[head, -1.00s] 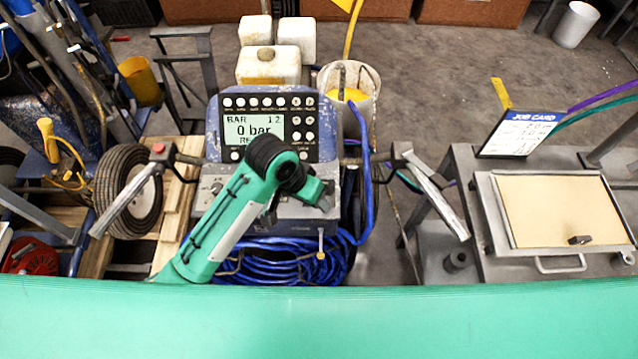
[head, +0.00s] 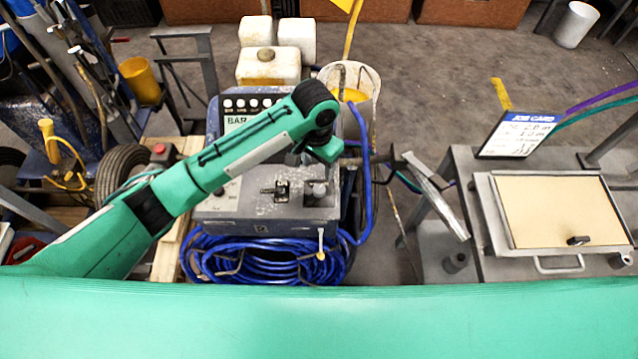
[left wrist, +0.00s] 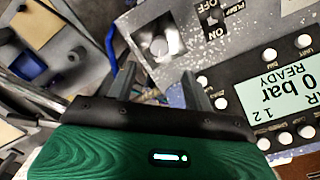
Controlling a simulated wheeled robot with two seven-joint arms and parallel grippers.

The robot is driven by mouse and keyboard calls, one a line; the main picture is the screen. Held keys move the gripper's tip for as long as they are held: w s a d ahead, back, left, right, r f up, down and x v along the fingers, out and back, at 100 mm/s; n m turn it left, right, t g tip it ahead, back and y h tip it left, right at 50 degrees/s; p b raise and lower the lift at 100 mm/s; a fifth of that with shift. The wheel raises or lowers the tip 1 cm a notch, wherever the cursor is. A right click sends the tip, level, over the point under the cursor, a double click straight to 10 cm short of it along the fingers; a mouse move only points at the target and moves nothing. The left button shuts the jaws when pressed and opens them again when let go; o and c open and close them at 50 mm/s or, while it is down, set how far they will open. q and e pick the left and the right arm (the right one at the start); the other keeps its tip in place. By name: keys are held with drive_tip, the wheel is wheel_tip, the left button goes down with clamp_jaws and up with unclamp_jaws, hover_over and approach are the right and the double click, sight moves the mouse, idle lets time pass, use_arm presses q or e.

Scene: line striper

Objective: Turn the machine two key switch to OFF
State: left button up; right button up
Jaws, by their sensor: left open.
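The blue and grey striper machine (head: 235,215) stands in the middle of the head view. A small black switch (head: 281,190) sits on its top panel. In the left wrist view, a black switch (left wrist: 214,22) lies by the labels OFF, ON and PUMP. A round grey part on a worn bright plate (left wrist: 160,46) lies left of it. I cannot tell which part is the key switch. My left gripper (head: 318,186) is over the panel's right part, right of the black switch. In the left wrist view its open fingers (left wrist: 158,84) point toward the plate, with nothing between them. My right gripper is out of view.
The display (left wrist: 277,98) reads 0 bar, READY. A coiled blue hose (head: 265,258) hangs on the machine's front. A handlebar (head: 437,195) sticks out to its right. A bench with a job card (head: 517,134) stands farther right. Another blue machine with hoses (head: 62,120) stands left.

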sight(319, 188)
use_arm(q)
wheel_tip(319, 188, down, 10)
drive_tip(key=shift+s+d+r+p, duration=0.1)
drive_tip(key=shift+r+p, duration=0.05)
drive_tip(key=shift+p, duration=0.35)
drive_tip(key=shift+c, duration=0.4)
drive_tip(key=c, duration=0.9)
drive_tip(key=shift+r+n+p, duration=0.2)
drive_tip(key=shift+n+p, duration=0.1)
drive_tip(key=shift+p, duration=0.4)
drive_tip(key=n+p, duration=0.7)
drive_tip(key=p, duration=0.2)
drive_tip(key=shift+d+r, duration=0.1)
drive_tip(key=n+p, duration=0.2)
drive_tip(key=n, duration=0.1)
drive_tip(key=shift+f+n+p, duration=0.2)
drive_tip(key=shift+n+p, duration=0.5)
